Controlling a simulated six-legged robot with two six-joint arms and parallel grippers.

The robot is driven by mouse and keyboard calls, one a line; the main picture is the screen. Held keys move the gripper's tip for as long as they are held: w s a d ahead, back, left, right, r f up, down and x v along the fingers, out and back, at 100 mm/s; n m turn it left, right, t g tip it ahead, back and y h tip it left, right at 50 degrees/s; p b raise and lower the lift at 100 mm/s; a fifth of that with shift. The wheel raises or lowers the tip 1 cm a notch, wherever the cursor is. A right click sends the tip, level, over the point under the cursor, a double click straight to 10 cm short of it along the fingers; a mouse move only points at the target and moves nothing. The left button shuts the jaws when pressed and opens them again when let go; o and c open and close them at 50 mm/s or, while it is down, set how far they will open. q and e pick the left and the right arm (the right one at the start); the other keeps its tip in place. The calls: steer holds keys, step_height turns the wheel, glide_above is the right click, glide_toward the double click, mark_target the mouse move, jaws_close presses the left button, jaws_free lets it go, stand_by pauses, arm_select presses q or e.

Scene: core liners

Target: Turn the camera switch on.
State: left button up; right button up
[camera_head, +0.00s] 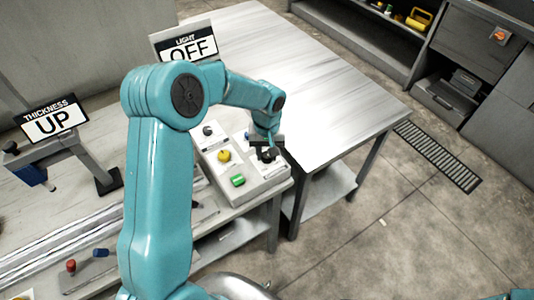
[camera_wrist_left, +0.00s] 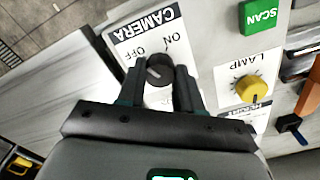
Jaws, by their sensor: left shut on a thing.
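The camera switch (camera_wrist_left: 158,68) is a round black knob on a white label marked CAMERA, with OFF and ON printed beside it. A pale line on the knob appears to slant toward the OFF side. My left gripper (camera_wrist_left: 160,88) has one finger on each side of the knob and is shut on it. In the head view the left gripper (camera_head: 267,154) is at the right side of the light control box (camera_head: 262,187) and hides most of the switch. Only a bit of my right arm shows at the lower right; its gripper is out of view.
The box also bears a yellow lamp knob (camera_wrist_left: 250,88), a green scan button (camera_wrist_left: 261,16) and a black knob (camera_head: 208,131). Signs read LIGHT OFF (camera_head: 188,46) and THICKNESS UP (camera_head: 54,121). A bare metal table (camera_head: 320,85) stands behind the box.

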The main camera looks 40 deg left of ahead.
mark_target(266, 155)
arm_select(q)
steer(key=m+b, duration=0.1)
steer(key=m, duration=0.2)
steer(key=shift+m, duration=0.4)
steer(key=m, duration=0.3)
steer(key=shift+m+b, duration=0.3)
steer(key=shift+b, duration=0.05)
steer(key=m, duration=0.3)
steer(key=shift+m, duration=0.3)
steer(key=shift+a+r+m, duration=0.1)
steer(key=shift+m, duration=1.5)
steer(key=o, duration=1)
steer(key=shift+o, duration=0.2)
step_height(266, 155, up, 16)
steer(key=shift+r, duration=0.15)
